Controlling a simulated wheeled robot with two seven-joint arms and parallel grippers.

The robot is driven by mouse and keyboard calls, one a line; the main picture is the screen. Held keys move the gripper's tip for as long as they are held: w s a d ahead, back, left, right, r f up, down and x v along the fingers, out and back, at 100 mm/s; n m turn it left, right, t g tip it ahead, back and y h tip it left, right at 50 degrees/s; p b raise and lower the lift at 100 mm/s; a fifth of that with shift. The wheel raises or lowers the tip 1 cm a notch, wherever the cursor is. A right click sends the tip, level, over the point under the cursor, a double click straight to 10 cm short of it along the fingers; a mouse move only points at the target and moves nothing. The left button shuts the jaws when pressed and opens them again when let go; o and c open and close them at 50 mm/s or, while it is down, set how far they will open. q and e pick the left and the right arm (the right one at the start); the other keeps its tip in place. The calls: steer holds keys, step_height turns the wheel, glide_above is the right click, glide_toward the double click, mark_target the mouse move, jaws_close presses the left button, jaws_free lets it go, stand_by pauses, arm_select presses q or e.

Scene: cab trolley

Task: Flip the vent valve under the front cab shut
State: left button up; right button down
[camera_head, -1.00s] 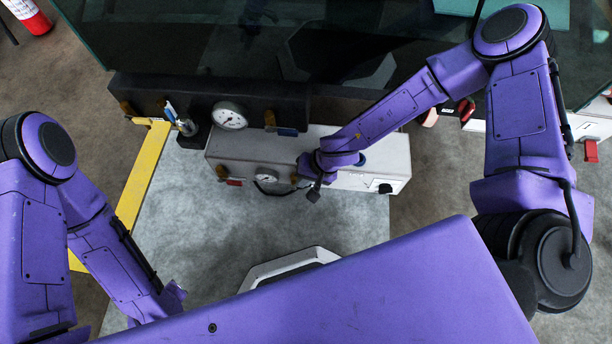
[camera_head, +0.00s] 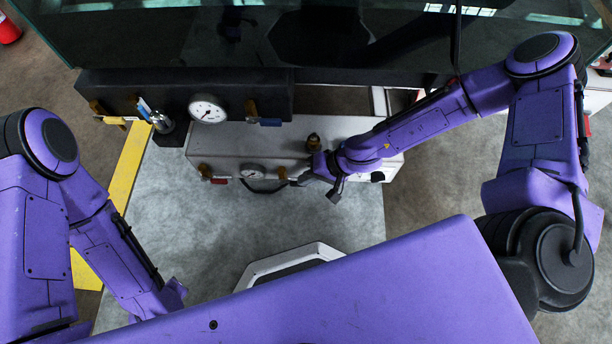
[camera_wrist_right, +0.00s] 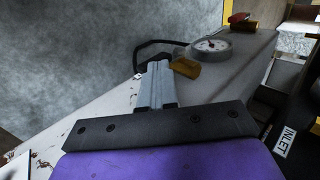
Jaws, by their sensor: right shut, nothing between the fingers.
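My right gripper (camera_head: 304,179) is shut and empty at the front of the white box (camera_head: 225,145) under the cab (camera_head: 190,40). Its closed fingers (camera_wrist_right: 155,85) point at a brass valve body (camera_head: 283,173), which also shows in the right wrist view (camera_wrist_right: 186,67). They look very near it; contact cannot be told. A red-handled valve (camera_head: 215,180) sits left of the small gauge (camera_head: 252,172). A blue-handled valve (camera_head: 263,121) is on the dark block. No readable label marks the vent valve. My left gripper is not visible.
A large gauge (camera_head: 207,109) and another blue-handled valve (camera_head: 143,108) are at the dark block's left. A black hose (camera_wrist_right: 155,45) curves beside the small gauge. A yellow strip (camera_head: 125,165) marks the floor left.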

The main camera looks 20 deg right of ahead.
stand_by(0.6)
steer(key=d+f+p+v, duration=0.1)
steer(key=p+v, duration=0.7)
steer(key=v, duration=0.4)
steer(key=shift+s+d+f, duration=0.25)
steer(key=shift+s, duration=0.05)
